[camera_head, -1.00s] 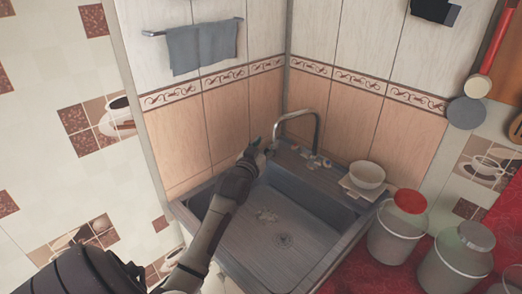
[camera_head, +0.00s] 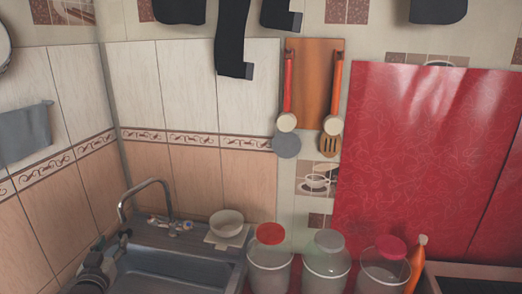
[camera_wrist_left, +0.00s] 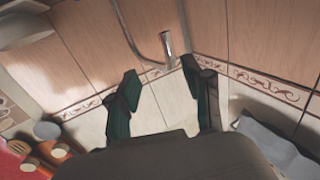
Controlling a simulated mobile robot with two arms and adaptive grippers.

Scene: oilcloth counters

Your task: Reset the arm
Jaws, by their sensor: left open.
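My left gripper (camera_head: 122,240) shows at the lower left of the head view, beside the tap at the sink's left side. Much of my left arm is outside the frame. In the left wrist view the two dark green fingers of the gripper (camera_wrist_left: 166,92) are spread apart, with nothing between them. The curved metal tap (camera_head: 148,188) stands at the back of the sink. It also shows beyond the fingers in the wrist view (camera_wrist_left: 167,48). My right gripper is in neither view.
The grey sink (camera_head: 185,268) lies below my gripper. A white bowl (camera_head: 227,222) stands on its back right corner. Several lidded containers (camera_head: 270,260) line the counter to the right. A grey towel (camera_head: 25,135) hangs at left. A wooden board (camera_head: 312,80) with utensils hangs on the wall.

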